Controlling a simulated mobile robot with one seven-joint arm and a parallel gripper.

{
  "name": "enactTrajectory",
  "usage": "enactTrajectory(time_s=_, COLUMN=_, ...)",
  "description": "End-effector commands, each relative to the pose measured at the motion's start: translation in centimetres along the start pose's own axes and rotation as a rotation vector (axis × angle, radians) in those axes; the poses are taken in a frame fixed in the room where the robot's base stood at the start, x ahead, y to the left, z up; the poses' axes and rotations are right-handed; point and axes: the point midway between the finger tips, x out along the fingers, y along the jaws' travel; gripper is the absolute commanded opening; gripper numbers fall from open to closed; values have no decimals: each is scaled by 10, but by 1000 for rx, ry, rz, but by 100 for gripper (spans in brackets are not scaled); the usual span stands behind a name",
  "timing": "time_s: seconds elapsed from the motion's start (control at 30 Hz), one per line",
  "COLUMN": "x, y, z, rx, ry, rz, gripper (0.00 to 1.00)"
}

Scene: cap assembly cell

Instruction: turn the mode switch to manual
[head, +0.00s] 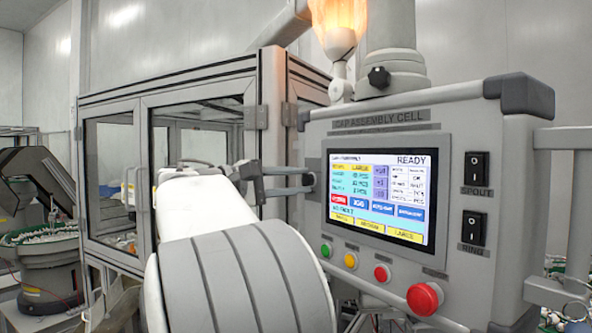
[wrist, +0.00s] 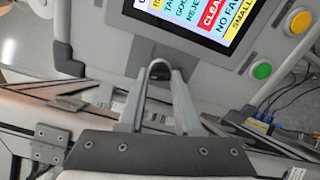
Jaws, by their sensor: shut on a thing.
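The mode switch seems to be the small dark knob (wrist: 160,70) at the left edge of the control panel, beside the screen. My gripper (wrist: 160,77) is shut on it, with one finger on each side in the wrist view. In the head view my gripper (head: 309,184) reaches the panel's left edge from the left, and the fingers hide the knob. Its label and the position it points to cannot be read. The control panel (head: 480,110) is grey and headed "CAP ASSEMBLY CELL". Its screen (head: 380,190) shows "READY".
Below the screen sit green (head: 326,250), yellow (head: 351,261) and red (head: 382,273) buttons and a large red mushroom button (head: 425,298). Black rocker switches, SPOUT (head: 476,168) and RING (head: 473,228), are at right. A framed glass enclosure (head: 200,85) stands behind my arm.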

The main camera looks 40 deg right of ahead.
Motion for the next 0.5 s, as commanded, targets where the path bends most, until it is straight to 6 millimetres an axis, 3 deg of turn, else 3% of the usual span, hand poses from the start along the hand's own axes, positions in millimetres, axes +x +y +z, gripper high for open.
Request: enactTrajectory(time_s=0.5, x=0, y=2, z=1, rx=-412, ry=1, rz=0, gripper=0)
